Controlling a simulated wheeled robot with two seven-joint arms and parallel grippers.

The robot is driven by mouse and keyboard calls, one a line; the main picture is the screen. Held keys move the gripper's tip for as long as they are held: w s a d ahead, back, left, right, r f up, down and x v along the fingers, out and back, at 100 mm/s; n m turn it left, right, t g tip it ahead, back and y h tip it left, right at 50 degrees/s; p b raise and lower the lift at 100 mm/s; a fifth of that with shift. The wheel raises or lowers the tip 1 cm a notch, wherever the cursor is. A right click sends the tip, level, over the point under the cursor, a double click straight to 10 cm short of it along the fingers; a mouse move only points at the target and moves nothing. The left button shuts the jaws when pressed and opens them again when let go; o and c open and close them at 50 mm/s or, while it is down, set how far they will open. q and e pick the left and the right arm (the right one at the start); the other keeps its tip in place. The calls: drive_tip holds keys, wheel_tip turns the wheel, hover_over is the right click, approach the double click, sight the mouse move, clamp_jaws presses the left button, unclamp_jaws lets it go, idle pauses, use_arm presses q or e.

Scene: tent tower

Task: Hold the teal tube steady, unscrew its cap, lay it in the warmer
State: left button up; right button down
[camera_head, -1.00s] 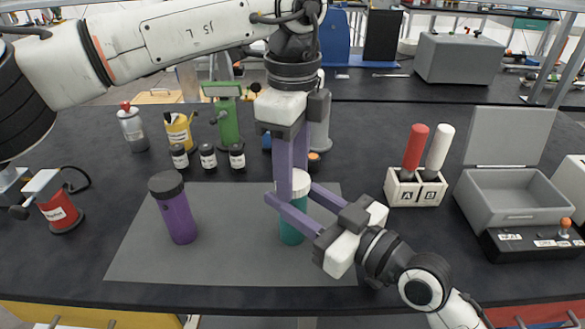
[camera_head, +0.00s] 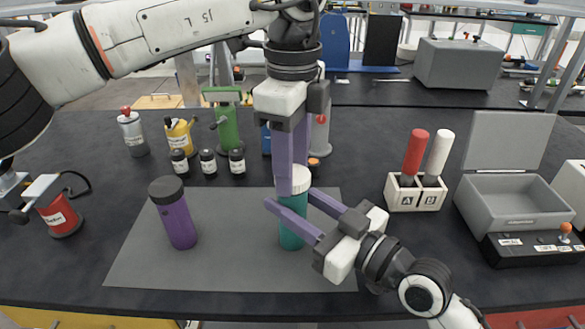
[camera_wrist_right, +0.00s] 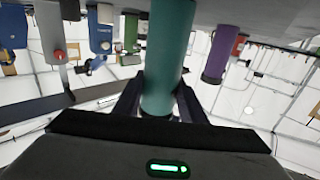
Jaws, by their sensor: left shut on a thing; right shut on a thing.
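My left gripper (camera_head: 293,178) points down from above and is shut on the cap. My right gripper (camera_head: 290,200) reaches in from the lower right and is shut on the tube's upper body. Its fingers partly hide the join between cap and tube, so I cannot tell whether they are apart. In the right wrist view the teal tube (camera_wrist_right: 166,55) stands between the right fingers. The warmer (camera_head: 512,200) is a grey box at the right with its lid open.
A purple tube (camera_head: 178,220) stands left on the grey mat (camera_head: 235,265). A rack (camera_head: 415,193) with red and white sticks stands between the mat and the warmer. Several small dark jars (camera_head: 208,162) and bottles stand behind the mat. A red container (camera_head: 60,216) is at far left.

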use_arm(q)
drive_tip(key=shift+r, duration=0.2)
drive_tip(key=shift+r, duration=1.9)
use_arm(e)
drive_tip(key=c, duration=1)
unclamp_jaws()
drive_tip(key=shift+c, duration=0.2)
